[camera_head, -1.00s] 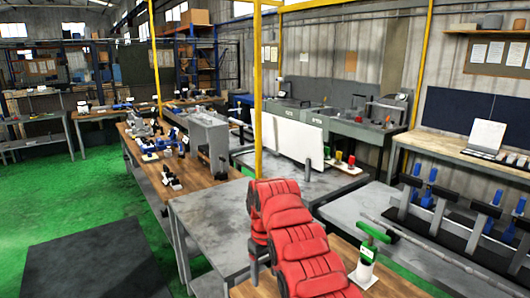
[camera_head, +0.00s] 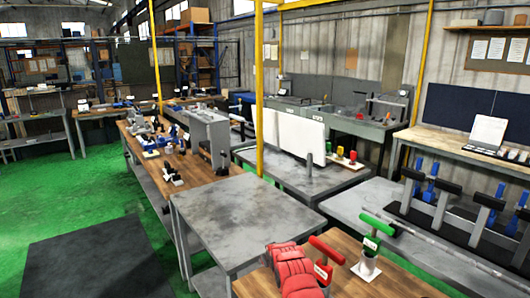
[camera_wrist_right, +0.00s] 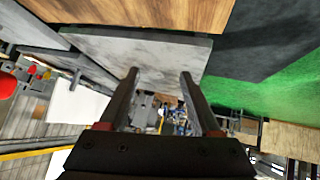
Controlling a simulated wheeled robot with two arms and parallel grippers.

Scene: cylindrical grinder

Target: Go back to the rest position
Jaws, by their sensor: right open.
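My right gripper (camera_wrist_right: 158,72) shows in the right wrist view. Its two dark fingers are apart, with nothing between them. Beyond the fingers are a grey tabletop and distant benches; the view is turned over. In the head view, a red padded part of my arm (camera_head: 290,270) is at the bottom, low over the wooden table. The right gripper's fingers cannot be made out there. My left gripper is in neither view.
A bare grey table (camera_head: 225,215) lies beyond. Green floor (camera_head: 60,205) is open at left. A long rod (camera_head: 440,245) lies at right.

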